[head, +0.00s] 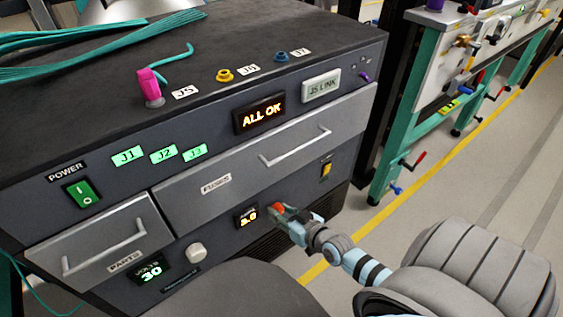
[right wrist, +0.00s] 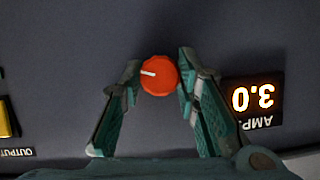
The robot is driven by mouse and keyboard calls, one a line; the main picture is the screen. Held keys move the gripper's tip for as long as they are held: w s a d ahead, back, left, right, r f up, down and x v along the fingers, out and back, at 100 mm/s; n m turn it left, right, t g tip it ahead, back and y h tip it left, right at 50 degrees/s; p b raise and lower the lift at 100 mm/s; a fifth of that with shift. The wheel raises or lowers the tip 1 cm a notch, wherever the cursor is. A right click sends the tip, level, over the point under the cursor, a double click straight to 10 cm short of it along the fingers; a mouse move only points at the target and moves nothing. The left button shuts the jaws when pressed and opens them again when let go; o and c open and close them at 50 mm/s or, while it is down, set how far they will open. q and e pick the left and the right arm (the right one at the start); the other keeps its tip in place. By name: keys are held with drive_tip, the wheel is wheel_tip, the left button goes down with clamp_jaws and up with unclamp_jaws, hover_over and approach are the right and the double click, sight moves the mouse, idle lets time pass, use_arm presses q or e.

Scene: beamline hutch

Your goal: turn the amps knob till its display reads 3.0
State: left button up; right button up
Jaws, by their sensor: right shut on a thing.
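The amps knob is a red round knob (right wrist: 159,76) with a white pointer line, on the dark front panel. In the head view it shows as a small red patch (head: 277,208) at the fingers. The amps display (head: 247,217) reads 3.0; it appears upside down in the right wrist view (right wrist: 256,97), also 3.0. My right gripper (head: 283,212) is shut on the red knob, one finger on each side in the right wrist view (right wrist: 158,80). My left gripper is not in view.
A white knob (head: 196,253) sits beside the volts display (head: 151,271), which reads 30. Drawer handles (head: 296,146) stick out above. A yellow switch (head: 326,169) is right of the amps knob. A teal-legged bench (head: 398,130) stands to the right, with open floor before it.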

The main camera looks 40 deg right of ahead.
drive_tip(key=o, duration=1.2)
drive_tip(key=shift+c, duration=0.2)
drive_tip(key=v, duration=1.2)
